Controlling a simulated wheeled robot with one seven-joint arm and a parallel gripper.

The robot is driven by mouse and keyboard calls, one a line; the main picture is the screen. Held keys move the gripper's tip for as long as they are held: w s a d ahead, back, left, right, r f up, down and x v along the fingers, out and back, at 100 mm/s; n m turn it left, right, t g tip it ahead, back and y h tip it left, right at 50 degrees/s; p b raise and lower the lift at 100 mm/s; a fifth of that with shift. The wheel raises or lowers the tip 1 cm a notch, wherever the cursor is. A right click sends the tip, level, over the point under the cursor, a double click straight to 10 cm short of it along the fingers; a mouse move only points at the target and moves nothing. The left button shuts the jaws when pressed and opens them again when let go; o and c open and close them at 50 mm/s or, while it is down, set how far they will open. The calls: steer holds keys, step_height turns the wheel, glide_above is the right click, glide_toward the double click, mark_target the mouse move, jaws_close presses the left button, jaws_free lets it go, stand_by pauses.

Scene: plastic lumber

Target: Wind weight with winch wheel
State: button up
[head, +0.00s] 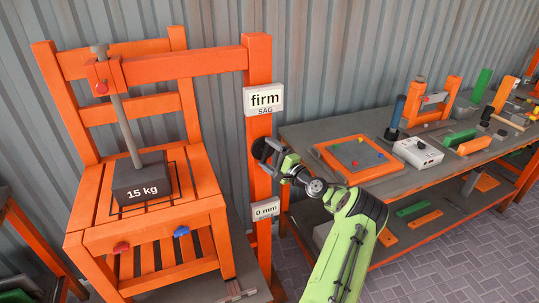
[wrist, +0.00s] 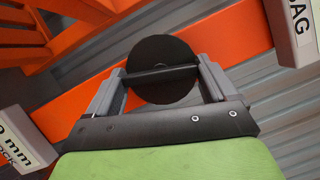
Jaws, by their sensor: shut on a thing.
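The winch wheel (head: 258,149) is a dark disc on the orange post. In the wrist view the wheel (wrist: 162,52) is a black disc with a bar across its face. My gripper (head: 271,153) has its fingers on both sides of that bar and is shut on it; the fingers also show in the wrist view (wrist: 161,75). The dark grey weight (head: 140,181), marked "15 kg", rests on the orange chair's seat (head: 204,188). A grey rod (head: 124,125) slants from the weight up to the orange beam (head: 185,65).
The post carries a "firm SAG" sign (head: 264,99) above the wheel and a "0 mm" sign (head: 265,210) below it. A workbench (head: 300,131) with tools and fixtures stands at right. Paved floor (head: 455,238) shows at lower right.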

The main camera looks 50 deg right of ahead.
steer(key=shift+m, duration=0.7)
steer(key=o, duration=0.8)
steer(key=shift+w, duration=0.1)
steer(key=shift+o, duration=0.2)
steer(key=s+a+f, duration=0.1)
steer(key=s, duration=0.6)
steer(key=s+a+f, duration=0.1)
steer(key=s, duration=0.7)
steer(key=shift+s+a+f+p, duration=0.2)
steer(key=shift+a+f+p, duration=0.05)
steer(key=shift+a+p, duration=0.15)
steer(key=shift+w, duration=0.1)
